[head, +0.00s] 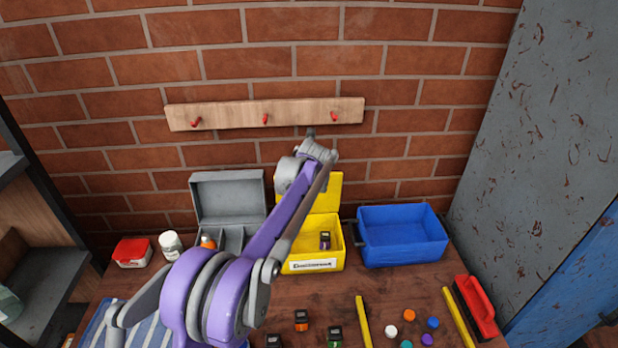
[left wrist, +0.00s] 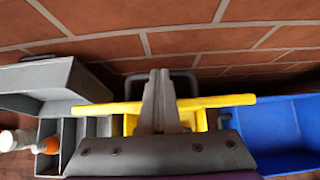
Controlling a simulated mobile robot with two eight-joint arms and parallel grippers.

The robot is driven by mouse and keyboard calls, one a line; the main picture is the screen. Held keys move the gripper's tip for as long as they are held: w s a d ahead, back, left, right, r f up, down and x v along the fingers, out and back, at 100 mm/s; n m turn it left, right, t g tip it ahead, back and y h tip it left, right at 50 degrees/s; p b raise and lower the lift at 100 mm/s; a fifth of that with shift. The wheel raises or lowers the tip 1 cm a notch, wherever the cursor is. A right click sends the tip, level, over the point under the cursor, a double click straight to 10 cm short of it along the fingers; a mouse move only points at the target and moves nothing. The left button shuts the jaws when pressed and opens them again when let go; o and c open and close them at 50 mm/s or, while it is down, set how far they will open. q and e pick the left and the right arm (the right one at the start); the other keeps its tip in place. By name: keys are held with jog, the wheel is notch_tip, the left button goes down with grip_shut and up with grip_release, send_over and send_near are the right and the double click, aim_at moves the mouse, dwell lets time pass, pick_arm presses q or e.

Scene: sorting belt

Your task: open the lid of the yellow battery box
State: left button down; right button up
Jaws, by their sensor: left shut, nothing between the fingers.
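The yellow battery box (head: 335,262) stands on the table at the back, with a white label on its front. Its lid (head: 328,190) stands upright at the back, so the box is open. A dark and purple battery (head: 324,240) lies inside. In the left wrist view the lid's top edge (left wrist: 215,102) runs across behind the fingers. My left gripper (head: 311,133) is above the lid, shut and empty; its closed fingers also show in the left wrist view (left wrist: 160,80). I cannot tell whether they touch the lid. My left arm hides part of the box's left side.
An open grey case (head: 228,196) is left of the box and a blue bin (head: 402,240) right of it. Batteries, coloured discs and yellow strips (head: 363,322) lie in front. A peg rail (head: 230,115) is on the brick wall; a grey cabinet (head: 545,130) stands right.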

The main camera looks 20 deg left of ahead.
pick_arm(q)
jog(key=w+g, duration=0.1)
jog(key=w+a+g+p, duration=0.1)
jog(key=w+a+f+g+h+p, duration=0.1)
jog(key=w, duration=0.1)
jog(key=shift+f, duration=0.1)
pick_arm(e)
jog(key=r, duration=0.1)
jog(key=w+r, duration=0.1)
jog(key=r, duration=0.1)
jog(key=w+r, duration=0.1)
jog(key=shift+w+r, duration=0.15)
jog(key=shift+r, duration=0.05)
pick_arm(q)
jog(key=shift+f, duration=0.1)
